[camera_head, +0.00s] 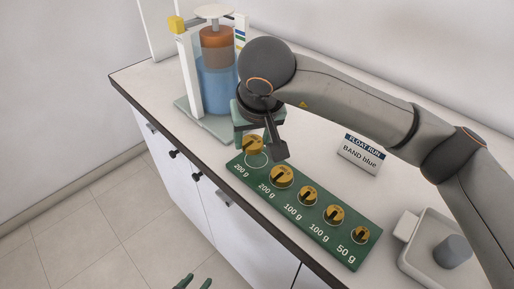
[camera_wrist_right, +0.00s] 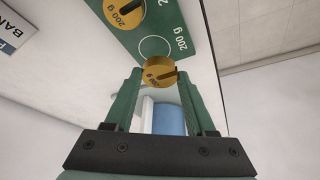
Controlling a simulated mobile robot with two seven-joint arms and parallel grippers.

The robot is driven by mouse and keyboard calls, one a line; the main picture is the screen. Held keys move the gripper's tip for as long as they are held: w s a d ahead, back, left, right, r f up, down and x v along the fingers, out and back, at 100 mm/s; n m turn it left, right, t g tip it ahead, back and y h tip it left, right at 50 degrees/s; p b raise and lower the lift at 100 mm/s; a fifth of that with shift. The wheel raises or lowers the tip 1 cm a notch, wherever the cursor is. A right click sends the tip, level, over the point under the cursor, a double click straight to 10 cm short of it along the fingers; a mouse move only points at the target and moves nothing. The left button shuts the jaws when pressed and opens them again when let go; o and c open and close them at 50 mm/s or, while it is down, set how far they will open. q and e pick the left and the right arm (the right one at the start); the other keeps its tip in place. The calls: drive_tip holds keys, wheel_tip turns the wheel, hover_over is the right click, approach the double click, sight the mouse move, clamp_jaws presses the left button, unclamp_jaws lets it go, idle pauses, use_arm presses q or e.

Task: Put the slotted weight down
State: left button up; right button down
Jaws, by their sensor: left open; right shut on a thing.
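My right gripper (camera_head: 251,136) (camera_wrist_right: 160,75) is shut on a brass slotted weight (camera_head: 254,145) (camera_wrist_right: 160,71). The weight is at the end of the green board (camera_head: 299,235), beside an empty white 200 g circle (camera_head: 257,160) (camera_wrist_right: 155,47) and partly overlapping it in the head view. I cannot tell its exact height above the board. Other brass weights sit in the row, including a 200 g weight (camera_head: 281,177) (camera_wrist_right: 124,12) next to the empty circle. My left gripper (camera_head: 195,283) is open, low at the bottom edge, away from the counter.
A glass cylinder with blue liquid (camera_head: 215,92) and a brown float stands in a white frame behind my right gripper. A sign reading "BAND blue" (camera_head: 361,154) stands right of the board. A white scale-like tray (camera_head: 414,262) with a grey cylinder (camera_head: 452,251) is at the lower right.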

sight(258, 145)
drive_tip(key=shift+w+d+f, duration=0.25)
drive_tip(key=shift+w+f, duration=0.15)
drive_tip(key=shift+f, duration=0.1)
drive_tip(key=shift+w+d+f, duration=0.1)
drive_tip(key=shift+w+f, duration=0.1)
drive_tip(key=shift+f, duration=1.55)
drive_tip(key=shift+f, duration=0.2)
drive_tip(key=shift+c, duration=1.2)
unclamp_jaws()
drive_tip(key=shift+s+r, duration=0.1)
drive_tip(key=shift+r, duration=0.4)
drive_tip(key=v, duration=1.1)
drive_tip(key=shift+s, duration=0.25)
